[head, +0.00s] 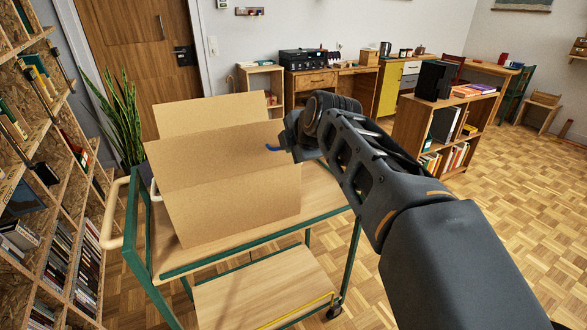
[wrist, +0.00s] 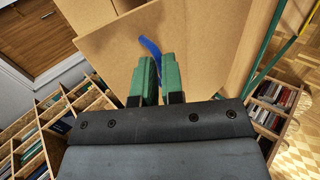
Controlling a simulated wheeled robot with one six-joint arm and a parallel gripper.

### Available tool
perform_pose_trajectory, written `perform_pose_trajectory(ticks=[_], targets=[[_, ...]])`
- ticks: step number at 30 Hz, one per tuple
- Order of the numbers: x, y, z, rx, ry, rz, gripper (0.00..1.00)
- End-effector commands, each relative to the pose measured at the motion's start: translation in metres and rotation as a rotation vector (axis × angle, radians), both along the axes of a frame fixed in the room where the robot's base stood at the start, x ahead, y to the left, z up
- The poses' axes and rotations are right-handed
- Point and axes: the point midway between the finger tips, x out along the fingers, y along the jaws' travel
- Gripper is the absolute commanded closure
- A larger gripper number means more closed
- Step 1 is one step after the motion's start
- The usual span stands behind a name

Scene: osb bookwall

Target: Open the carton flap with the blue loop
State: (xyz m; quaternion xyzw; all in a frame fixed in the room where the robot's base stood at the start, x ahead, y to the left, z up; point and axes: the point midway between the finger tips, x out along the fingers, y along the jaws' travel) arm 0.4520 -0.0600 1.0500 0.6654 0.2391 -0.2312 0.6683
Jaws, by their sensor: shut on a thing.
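A plain brown cardboard carton (head: 240,205) stands on a trolley in the head view. A broad flap (head: 215,153) slants across its top, and another flap (head: 210,116) stands up behind it. The blue loop (head: 272,148) shows at the right part of the broad flap, just left of my gripper (head: 285,147). In the wrist view, the green fingers of my gripper (wrist: 158,62) are shut on the blue loop (wrist: 150,45), whose bent end sticks out beyond the fingertips against the cardboard (wrist: 115,50). The carton's inside is hidden.
The trolley (head: 170,273) has a green frame, wooden shelves and a pale handle at left. A bookshelf wall (head: 60,200) stands close on the left, with a plant (head: 122,115) behind the trolley. A low bookcase (head: 410,125) stands right; parquet floor there is free.

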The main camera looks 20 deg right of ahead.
Motion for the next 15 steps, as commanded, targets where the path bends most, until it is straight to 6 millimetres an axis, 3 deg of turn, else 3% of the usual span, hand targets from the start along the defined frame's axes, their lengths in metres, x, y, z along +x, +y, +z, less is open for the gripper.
perform_pose_trajectory(ticks=[1, 15], targets=[[-0.002, 0.0, -0.017, 0.002, -0.026, 0.001, 1.0], [-0.012, -0.001, -0.021, 0.004, -0.218, 0.0, 1.0]])
